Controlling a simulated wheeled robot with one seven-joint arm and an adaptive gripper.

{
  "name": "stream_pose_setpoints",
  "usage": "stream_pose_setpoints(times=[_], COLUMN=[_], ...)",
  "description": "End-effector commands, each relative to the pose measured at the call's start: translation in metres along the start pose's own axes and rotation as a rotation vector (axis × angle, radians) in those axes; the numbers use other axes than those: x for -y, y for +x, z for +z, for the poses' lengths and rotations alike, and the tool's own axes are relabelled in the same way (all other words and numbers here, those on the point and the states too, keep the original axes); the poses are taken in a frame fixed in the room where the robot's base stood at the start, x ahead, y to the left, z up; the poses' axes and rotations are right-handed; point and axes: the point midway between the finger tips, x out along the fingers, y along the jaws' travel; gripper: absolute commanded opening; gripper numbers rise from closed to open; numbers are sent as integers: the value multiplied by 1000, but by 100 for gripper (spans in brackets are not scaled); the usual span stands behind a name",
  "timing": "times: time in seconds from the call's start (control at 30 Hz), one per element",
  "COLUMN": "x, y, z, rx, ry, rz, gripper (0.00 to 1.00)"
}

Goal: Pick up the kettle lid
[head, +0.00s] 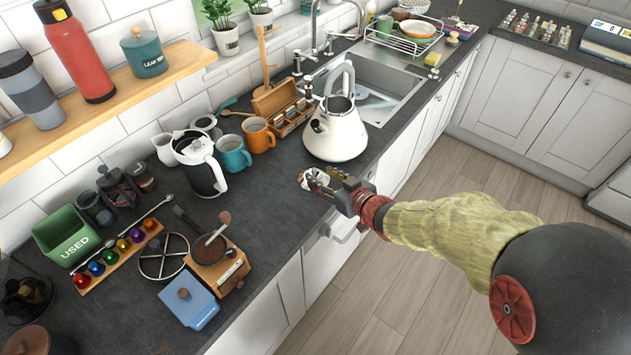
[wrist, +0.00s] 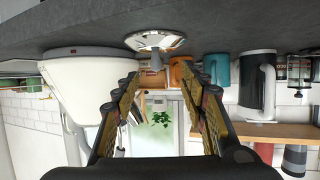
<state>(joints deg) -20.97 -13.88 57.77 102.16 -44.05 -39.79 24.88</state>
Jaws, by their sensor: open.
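The kettle lid (wrist: 155,41) is a shiny round metal disc with a small knob. It lies on the slate worktop near the front edge, beside the white kettle (head: 336,132), whose top looks uncovered. In the head view my gripper partly hides the lid (head: 307,178). My gripper (head: 322,183) is low over the worktop at the lid. In the wrist view, which is upside down, my gripper (wrist: 170,86) is open, with the lid's knob pointing toward the gap between the fingers. Nothing is held, and I cannot tell whether a finger touches the lid.
The kettle also shows at the left of the wrist view (wrist: 85,85). A coffee grinder (head: 217,264) is at the front left. Bare worktop lies left of the lid.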

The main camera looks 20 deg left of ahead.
Motion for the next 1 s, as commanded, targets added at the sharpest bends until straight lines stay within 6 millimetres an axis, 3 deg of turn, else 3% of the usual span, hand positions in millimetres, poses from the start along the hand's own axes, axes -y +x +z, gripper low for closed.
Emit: stream_pose_setpoints(times=[0.5,0.77,1.0], x=[-6,-7,-7], y=[60,62,62], z=[2,-1,0], rx=[3,2,2], ry=[0,0,0], rz=[1,3,3], gripper=[43,43,30])
